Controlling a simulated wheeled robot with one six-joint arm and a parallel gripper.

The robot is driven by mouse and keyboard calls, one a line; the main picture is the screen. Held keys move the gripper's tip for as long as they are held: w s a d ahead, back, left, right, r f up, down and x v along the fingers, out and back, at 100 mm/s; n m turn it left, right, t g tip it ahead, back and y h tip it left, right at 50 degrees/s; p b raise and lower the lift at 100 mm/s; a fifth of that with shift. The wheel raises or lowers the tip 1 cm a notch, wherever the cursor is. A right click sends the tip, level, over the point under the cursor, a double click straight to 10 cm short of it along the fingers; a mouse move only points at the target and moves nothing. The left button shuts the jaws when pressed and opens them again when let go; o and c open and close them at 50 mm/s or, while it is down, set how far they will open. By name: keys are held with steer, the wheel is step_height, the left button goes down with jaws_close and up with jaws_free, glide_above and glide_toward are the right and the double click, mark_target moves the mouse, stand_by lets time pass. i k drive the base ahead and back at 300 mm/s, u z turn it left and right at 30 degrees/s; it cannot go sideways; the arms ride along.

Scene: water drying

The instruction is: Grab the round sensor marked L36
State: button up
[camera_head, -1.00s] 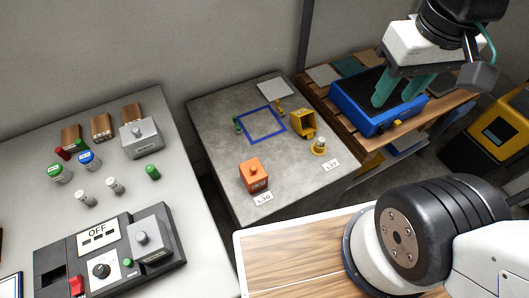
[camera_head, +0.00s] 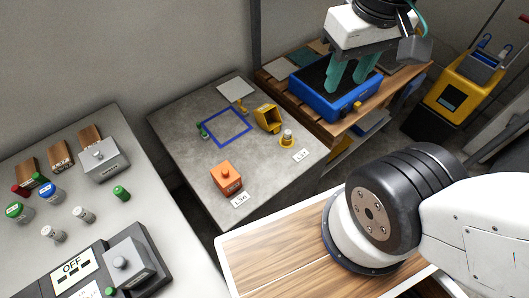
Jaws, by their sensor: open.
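The label L36 (camera_head: 240,199) lies on the grey table in front of an orange block (camera_head: 226,178) with a small knob on top. The block looks boxy rather than round. A small round yellow-and-white piece (camera_head: 287,138) stands farther right by another label (camera_head: 300,155), whose text is too small to read surely. My gripper (camera_head: 346,82) has teal fingers, spread apart with nothing visible between them. It hangs over the blue tray, right of and well away from the orange block.
The blue tray (camera_head: 303,94) sits on a wooden bench. A yellow holder (camera_head: 268,117) and a blue square outline (camera_head: 226,128) are on the grey table (camera_head: 180,140). The left table (camera_head: 135,190) carries several small parts. A yellow-and-black machine (camera_head: 460,90) stands right.

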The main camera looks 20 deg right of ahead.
mark_target(288, 133)
steer(key=z, duration=1.55)
steer(key=k, duration=0.95)
steer(key=u, duration=0.95)
